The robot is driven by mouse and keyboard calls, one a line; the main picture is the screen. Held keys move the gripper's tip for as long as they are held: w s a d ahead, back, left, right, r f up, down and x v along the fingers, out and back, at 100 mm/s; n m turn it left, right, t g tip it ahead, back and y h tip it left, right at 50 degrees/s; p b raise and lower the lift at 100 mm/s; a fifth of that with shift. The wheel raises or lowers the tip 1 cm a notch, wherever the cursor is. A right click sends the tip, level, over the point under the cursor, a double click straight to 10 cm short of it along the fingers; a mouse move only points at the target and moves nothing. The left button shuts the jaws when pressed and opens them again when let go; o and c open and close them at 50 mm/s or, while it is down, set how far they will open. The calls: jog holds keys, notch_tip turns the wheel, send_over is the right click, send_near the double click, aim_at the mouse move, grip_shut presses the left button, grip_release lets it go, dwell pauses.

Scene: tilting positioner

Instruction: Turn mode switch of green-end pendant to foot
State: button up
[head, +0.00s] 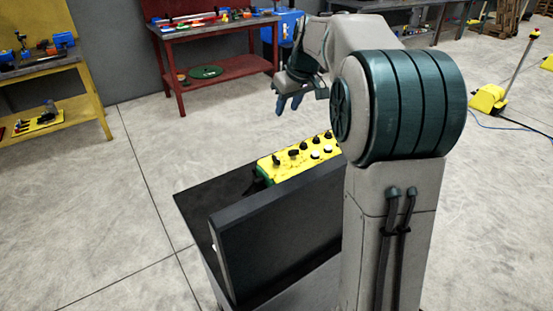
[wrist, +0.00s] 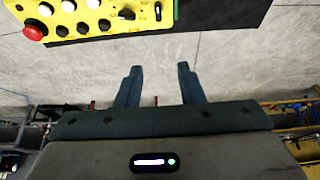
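A yellow pendant (head: 290,167) with a green left end (head: 263,174) lies on a dark flat top in the head view. Its face carries black knobs and white buttons; its right end is hidden behind my arm. Part of it shows at the top left of the wrist view (wrist: 95,32), with a red button, white buttons, a black knob (wrist: 126,14) and a small lever (wrist: 158,11). I cannot read which control is the mode switch. My gripper (head: 290,104) is above and beyond the pendant, apart from it. Its blue fingers (wrist: 160,86) are spread and empty.
A dark upright panel (head: 280,228) stands in front of the pendant. A red workbench (head: 222,31) and a yellow one (head: 62,75) hold tools at the back. A yellow floor unit with a pole (head: 490,99) and cable is at right. The floor between is clear.

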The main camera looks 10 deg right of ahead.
jog(key=b, duration=0.7)
send_near(276, 157)
jog(key=x, duration=0.8)
jog(key=shift+a+f, duration=0.1)
jog(key=shift+f, duration=0.25)
grip_shut()
